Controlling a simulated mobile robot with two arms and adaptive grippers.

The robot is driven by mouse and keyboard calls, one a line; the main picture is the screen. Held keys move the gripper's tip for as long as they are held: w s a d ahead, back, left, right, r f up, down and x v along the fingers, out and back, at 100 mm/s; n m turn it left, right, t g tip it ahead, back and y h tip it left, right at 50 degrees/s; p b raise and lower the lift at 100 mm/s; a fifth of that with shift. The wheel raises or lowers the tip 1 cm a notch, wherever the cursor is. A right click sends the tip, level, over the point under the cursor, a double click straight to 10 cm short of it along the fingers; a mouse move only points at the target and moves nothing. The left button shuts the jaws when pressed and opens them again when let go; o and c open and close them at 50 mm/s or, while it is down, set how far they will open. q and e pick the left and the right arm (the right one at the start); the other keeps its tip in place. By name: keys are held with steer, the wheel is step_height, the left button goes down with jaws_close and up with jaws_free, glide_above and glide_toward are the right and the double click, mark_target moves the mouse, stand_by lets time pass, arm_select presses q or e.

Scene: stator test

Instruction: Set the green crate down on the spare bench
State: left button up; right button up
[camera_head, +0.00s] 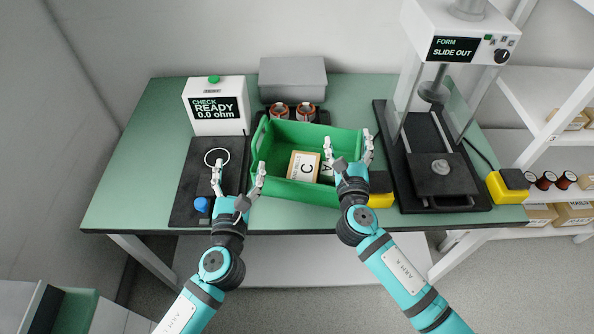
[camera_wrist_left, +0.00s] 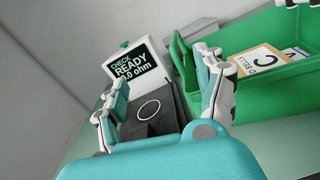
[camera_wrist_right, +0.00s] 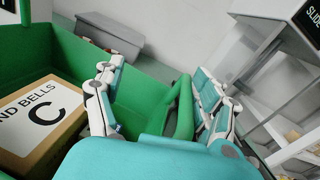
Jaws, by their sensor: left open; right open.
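The green crate (camera_head: 345,140) stands upright at the front middle of the green-topped bench (camera_head: 130,165). It holds a box marked C (camera_head: 302,166) and another box partly hidden. My right gripper (camera_head: 354,158) is open at the crate's right end; in the right wrist view the end wall with its handle (camera_wrist_right: 184,112) shows between the fingers. My left gripper (camera_head: 239,176) is open at the crate's left front corner; in the left wrist view its right finger overlaps the crate's left end (camera_wrist_left: 180,62). I cannot tell whether it touches. Which surface is the spare bench is unclear.
A checker reading READY (camera_head: 214,107) stands behind a black plate with a white ring (camera_head: 217,157), left of the crate. A grey box (camera_head: 292,78) and copper-coloured parts are behind. A press (camera_head: 440,165) stands right. Another green surface (camera_head: 75,312) shows bottom left.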

steer(key=s, duration=0.8)
steer(key=shift+s+a, duration=0.15)
steer(key=shift+a, duration=0.05)
steer(key=shift+s, duration=0.1)
